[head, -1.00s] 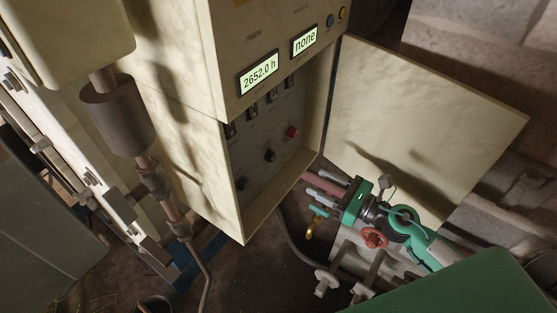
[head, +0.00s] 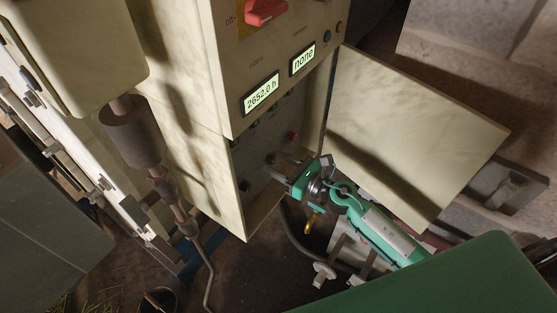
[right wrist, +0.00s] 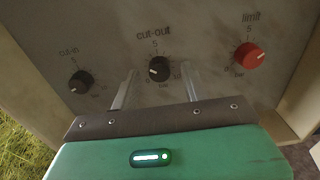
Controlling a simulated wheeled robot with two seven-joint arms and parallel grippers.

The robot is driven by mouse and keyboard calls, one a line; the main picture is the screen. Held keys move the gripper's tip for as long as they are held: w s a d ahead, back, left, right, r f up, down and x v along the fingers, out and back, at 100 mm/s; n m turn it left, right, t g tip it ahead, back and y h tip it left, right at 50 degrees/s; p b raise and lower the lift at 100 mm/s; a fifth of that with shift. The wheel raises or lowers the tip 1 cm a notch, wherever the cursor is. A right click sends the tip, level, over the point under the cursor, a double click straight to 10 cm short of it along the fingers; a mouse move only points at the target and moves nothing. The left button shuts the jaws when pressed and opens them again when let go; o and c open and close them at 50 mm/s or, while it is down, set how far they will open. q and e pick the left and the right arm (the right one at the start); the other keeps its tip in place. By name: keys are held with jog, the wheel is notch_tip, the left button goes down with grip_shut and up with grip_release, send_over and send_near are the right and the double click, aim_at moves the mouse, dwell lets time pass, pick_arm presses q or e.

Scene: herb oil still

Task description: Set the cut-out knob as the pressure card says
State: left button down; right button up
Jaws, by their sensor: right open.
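The cut-out knob (right wrist: 158,69) is a black round knob on the grey panel in the right wrist view, under the label "cut-out". A 5 stands above it and "bar" below. Its pale mark points to the lower left, the low end of the scale. My right gripper (right wrist: 159,80) is open, with one finger on each side of the knob; I cannot tell whether they touch it. In the head view my right gripper (head: 274,164) reaches into the open cabinet and hides the cut-out knob. I see no pressure card. My left gripper is not in view.
The black cut-in knob (right wrist: 80,82) is left of the cut-out knob, the red limit knob (right wrist: 249,56) right. The cabinet door (head: 410,130) stands open to the right. Above, displays (head: 261,94) read "2652.0 h" and "none" beside a red switch (head: 265,11).

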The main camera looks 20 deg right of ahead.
jog(key=shift+w+a, duration=0.1)
jog(key=shift+w, duration=0.05)
jog(key=shift+c, duration=0.3)
jog(key=c, duration=0.9)
jog(key=shift+m, duration=0.3)
jog(key=m+p, duration=0.1)
jog(key=m, duration=0.3)
jog(key=shift+p, duration=0.35)
jog(key=m+p, duration=0.1)
jog(key=m, duration=0.5)
